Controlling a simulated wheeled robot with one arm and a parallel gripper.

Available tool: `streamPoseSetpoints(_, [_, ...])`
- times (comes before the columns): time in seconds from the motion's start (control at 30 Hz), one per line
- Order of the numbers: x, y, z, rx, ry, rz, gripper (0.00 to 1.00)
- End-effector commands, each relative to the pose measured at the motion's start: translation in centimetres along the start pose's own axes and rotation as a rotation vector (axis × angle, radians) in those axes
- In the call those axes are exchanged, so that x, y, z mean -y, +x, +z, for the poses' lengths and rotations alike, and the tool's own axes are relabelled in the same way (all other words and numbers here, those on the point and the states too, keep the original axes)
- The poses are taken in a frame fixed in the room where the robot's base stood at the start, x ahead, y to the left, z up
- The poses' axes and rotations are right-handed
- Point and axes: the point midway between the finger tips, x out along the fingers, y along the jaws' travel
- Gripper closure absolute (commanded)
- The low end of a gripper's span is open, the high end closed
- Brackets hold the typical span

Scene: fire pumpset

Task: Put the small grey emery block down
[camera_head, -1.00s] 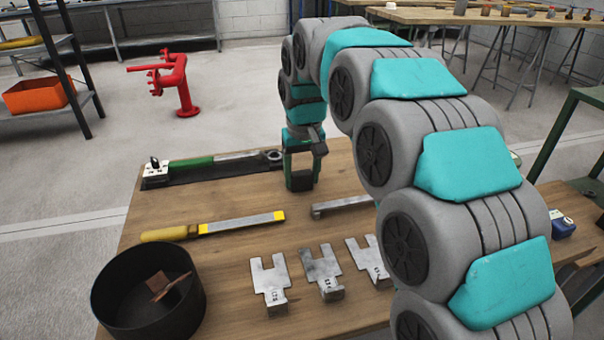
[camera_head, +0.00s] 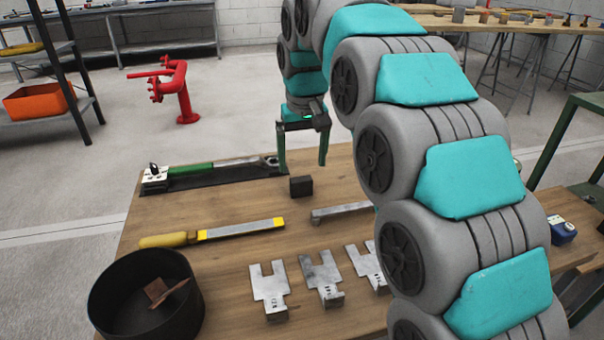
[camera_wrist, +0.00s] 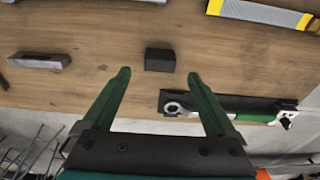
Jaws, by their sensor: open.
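The small grey emery block (camera_head: 301,186) rests on the wooden table, behind the metal bar and the yellow-handled file. It looks dark grey, nearly black. In the wrist view the block (camera_wrist: 160,60) lies on the bare wood, beyond and between my fingertips, touching neither. My gripper (camera_head: 302,164) is open and empty, raised above the table over the block. Its two green fingers are spread wide in the wrist view (camera_wrist: 158,74).
A green-handled wrench (camera_head: 215,167) lies on a dark mat behind-left of the block. A yellow-handled file (camera_head: 235,229), a metal bar (camera_head: 340,211), slotted plates (camera_head: 270,288) and a black bowl (camera_head: 110,300) are nearer. Bare wood surrounds the block.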

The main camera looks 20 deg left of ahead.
Motion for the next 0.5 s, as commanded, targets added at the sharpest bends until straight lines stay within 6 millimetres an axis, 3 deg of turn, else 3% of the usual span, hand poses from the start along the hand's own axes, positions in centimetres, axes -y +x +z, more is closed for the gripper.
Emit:
streamPoseSetpoints(0.3, [-0.1, -4.0, -0.1, -0.002, 0.001, -0.001, 0.08])
streamPoseSetpoints(0.5, [-0.1, -5.2, 0.0, 0.003, 0.001, -0.001, 0.08])
